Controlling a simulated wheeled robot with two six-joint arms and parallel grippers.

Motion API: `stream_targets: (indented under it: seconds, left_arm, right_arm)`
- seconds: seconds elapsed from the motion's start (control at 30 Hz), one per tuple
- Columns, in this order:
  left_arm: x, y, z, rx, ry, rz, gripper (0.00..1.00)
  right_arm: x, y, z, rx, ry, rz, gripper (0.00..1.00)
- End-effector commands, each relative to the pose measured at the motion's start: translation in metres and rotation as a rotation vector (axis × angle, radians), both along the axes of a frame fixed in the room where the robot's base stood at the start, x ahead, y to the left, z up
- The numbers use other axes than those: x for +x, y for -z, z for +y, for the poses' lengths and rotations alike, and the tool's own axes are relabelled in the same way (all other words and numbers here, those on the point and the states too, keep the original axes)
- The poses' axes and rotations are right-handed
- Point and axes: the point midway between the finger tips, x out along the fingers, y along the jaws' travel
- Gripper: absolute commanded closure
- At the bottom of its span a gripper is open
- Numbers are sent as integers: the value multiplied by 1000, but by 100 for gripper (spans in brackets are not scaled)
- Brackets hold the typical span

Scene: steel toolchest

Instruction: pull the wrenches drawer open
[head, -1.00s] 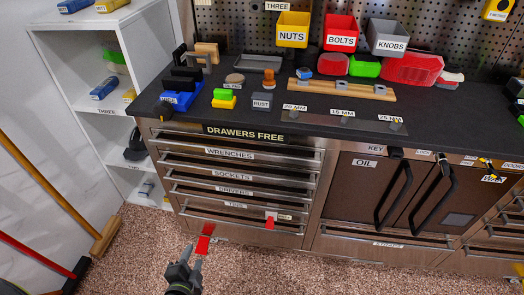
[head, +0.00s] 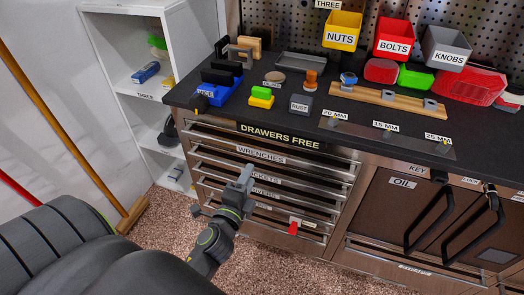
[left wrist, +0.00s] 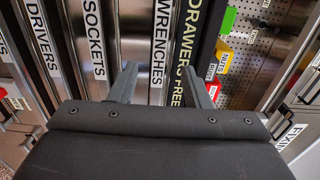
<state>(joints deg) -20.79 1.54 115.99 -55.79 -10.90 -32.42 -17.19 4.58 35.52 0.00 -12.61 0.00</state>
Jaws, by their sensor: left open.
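The wrenches drawer (head: 300,164) is the top labelled drawer of the steel chest, under the "DRAWERS FREE" strip (head: 280,136). It looks shut, with a long metal bar handle across its front. In the left wrist view the WRENCHES label (left wrist: 160,45) shows between and beyond the fingers. My left gripper (head: 245,172) is in front of the chest, just below the WRENCHES label in the head view, partly covering the sockets drawer label. In the left wrist view my left gripper (left wrist: 160,82) is open, its fingers wide apart with nothing between them. Contact with the handle cannot be told. My right gripper is not in view.
The sockets drawer (head: 310,187) and other drawers lie below, with a red tag (head: 293,228) low on the front. The black worktop (head: 220,115) above holds blocks and bins. A white shelf (head: 120,100) and a broom (head: 75,145) stand left.

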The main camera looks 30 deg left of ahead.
Motion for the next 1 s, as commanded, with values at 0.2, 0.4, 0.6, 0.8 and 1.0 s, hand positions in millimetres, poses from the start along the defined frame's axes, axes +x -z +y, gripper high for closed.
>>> stream_targets:
  seconds: [0.2, 0.4, 0.6, 0.8, 1.0]
  left_arm:
    - [42, -1, 10, 1, 2, -2, 56]
    - [77, -1, 18, 0, 1, -2, 56]
    - [97, 0, 23, -1, 0, 0, 56]
    - [103, 1, 25, -1, -1, 2, 56]
    - [103, 1, 25, -1, 0, 1, 58]
  right_arm:
    - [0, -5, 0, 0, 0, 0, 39]
    - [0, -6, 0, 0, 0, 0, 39]
    - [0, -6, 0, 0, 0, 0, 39]
    - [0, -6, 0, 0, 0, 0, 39]
    - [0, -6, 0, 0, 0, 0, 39]
